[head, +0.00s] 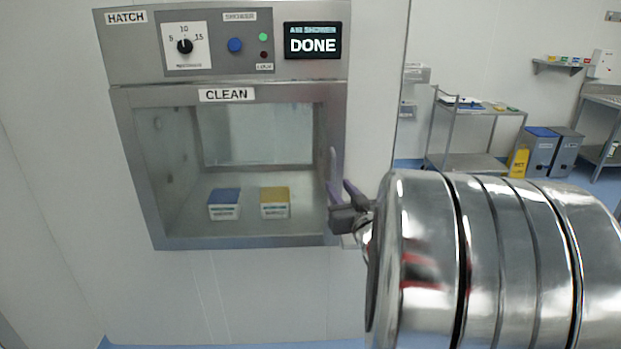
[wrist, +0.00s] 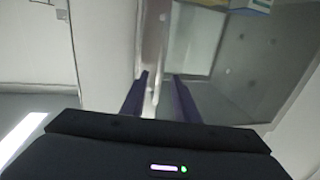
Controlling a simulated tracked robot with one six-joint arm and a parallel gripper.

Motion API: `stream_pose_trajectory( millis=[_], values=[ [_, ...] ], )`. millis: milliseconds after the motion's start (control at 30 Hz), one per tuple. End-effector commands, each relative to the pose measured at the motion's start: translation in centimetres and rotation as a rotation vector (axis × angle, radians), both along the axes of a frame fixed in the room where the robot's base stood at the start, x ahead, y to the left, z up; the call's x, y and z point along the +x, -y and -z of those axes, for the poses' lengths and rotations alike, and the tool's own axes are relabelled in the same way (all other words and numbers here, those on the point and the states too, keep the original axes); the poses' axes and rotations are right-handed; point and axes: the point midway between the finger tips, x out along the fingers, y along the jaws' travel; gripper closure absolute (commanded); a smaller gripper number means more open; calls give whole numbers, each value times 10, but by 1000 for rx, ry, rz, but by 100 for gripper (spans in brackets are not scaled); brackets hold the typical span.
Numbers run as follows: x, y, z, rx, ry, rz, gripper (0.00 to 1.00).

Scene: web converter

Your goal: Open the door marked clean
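The hatch door marked CLEAN (head: 235,243) is a metal-framed glass door on the left wall and looks closed. Its label (head: 226,95) is on the top of the frame. My gripper (head: 344,184) is at the door's right edge, its purple fingers apart. In the wrist view, a pale upright handle (wrist: 150,98) shows between the fingers (wrist: 158,95), nearer the left one. A gap shows on its right, and I cannot tell whether either finger touches it. In the head view, the fingers and my arm largely hide the handle.
Above the door, a panel has a dial (head: 186,46), a blue button (head: 235,45) and a display (head: 313,41) reading DONE. A blue-topped box (head: 224,204) and a yellow-topped box (head: 275,203) sit behind the glass. A trolley (head: 478,115) and bins (head: 541,150) stand far right.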

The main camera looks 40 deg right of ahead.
Motion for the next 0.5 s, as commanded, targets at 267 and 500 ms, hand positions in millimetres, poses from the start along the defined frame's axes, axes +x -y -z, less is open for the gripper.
stream_pose_trajectory(
  millis=[267,500],
  values=[
    [35,13,0,-1,-1,-3,72],
    [53,21,0,0,1,-2,72]
  ],
)
